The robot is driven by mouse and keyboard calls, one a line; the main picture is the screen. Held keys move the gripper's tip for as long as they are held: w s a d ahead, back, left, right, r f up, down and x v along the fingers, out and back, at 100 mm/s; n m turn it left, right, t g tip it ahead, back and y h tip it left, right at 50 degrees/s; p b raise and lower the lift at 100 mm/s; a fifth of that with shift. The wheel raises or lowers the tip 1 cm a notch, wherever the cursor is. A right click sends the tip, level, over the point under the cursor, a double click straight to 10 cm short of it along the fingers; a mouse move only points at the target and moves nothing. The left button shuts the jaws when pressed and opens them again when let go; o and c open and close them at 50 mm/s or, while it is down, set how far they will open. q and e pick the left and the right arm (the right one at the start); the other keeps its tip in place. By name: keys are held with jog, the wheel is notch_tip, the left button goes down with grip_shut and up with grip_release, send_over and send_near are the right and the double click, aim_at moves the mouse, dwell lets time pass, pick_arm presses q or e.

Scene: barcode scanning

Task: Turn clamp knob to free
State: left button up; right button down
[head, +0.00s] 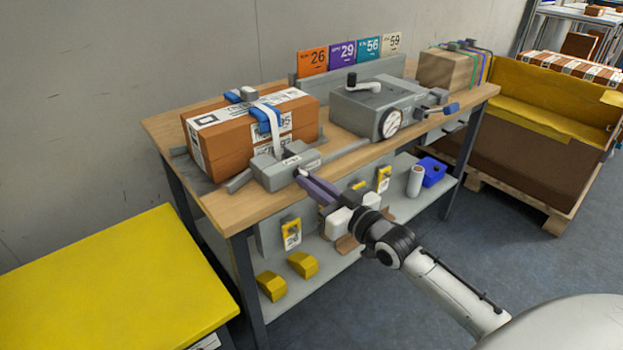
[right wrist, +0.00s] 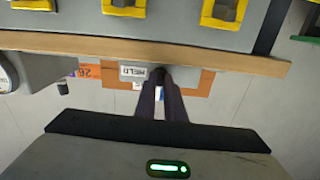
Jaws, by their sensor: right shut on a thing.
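The grey clamp (head: 285,170) sits on the front edge of the workbench, against the brown box (head: 215,150) with a white strap and blue buckle pieces. In the right wrist view, a plate on the clamp reads HELD (right wrist: 132,72), upside down. My right gripper (head: 301,177) has purple fingers that reach the clamp's front face. They are shut on the clamp knob, seen as a small dark piece between the fingertips in the right wrist view (right wrist: 160,74). The fingers hide most of the knob. My left gripper is out of view.
A grey device with a dial (head: 391,123) and crank stands right of the clamp. A strapped carton (head: 448,70) is at the bench's far end. Numbered cards (head: 313,61) stand behind. A yellow-topped table (head: 110,280) is at left. The shelf below holds yellow items and a blue bin (head: 430,170).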

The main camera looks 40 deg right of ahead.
jog(key=shift+n, duration=0.4)
jog(key=c, duration=2.1)
grip_release()
jog(key=s, duration=0.7)
jog(key=s+p, duration=0.1)
jog(key=s, duration=0.2)
jog(key=shift+s+d, duration=0.15)
jog(key=shift+d, duration=0.2)
